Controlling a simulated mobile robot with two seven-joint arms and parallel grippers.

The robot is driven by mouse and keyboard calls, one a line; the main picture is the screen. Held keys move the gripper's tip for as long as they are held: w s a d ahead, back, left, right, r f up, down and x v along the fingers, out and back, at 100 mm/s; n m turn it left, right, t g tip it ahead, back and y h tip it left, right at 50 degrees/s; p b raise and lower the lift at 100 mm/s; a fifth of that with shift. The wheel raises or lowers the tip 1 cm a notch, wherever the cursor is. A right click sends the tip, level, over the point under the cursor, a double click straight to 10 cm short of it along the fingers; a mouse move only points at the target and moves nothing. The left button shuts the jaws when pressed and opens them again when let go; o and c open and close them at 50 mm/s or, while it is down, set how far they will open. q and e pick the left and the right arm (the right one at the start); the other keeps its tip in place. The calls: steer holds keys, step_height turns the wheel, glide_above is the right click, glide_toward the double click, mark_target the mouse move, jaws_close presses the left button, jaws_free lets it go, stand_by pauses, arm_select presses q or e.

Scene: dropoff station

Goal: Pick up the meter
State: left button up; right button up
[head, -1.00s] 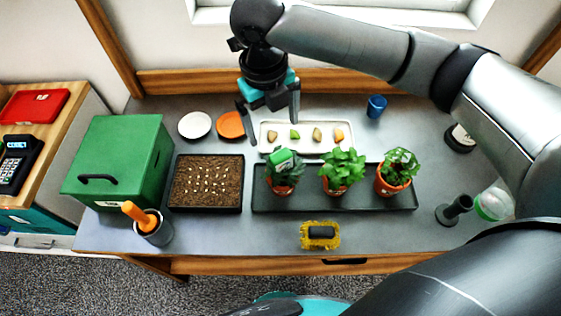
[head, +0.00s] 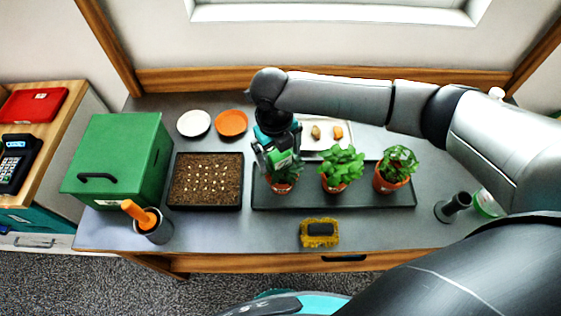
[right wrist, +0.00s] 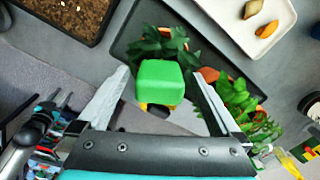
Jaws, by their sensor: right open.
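The meter is a green, block-shaped thing (head: 281,157) at the leftmost potted plant (head: 284,184) on a dark tray (head: 350,199). In the right wrist view the meter (right wrist: 160,80) sits between the two fingers, with yellow-orange showing under its near edge and leaves behind it. My right gripper (head: 279,164) is over that plant, pointing down. It is open, with a gap on each side of the meter in the wrist view (right wrist: 162,78). The meter's lower part is hidden. My left gripper is not in view.
Two more potted plants (head: 341,168) (head: 394,170) stand to the right on the same tray. A soil tray (head: 206,157) and a green box (head: 124,152) are to the left. A yellow-edged sponge or brush (head: 319,231) lies in front. My right arm covers part of the white plate (head: 326,145).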

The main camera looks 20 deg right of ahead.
jaws_close()
stand_by(0.8)
steer(key=shift+r, duration=0.1)
step_height(320, 180, up, 27)
steer(key=p, duration=0.8)
stand_by(0.7)
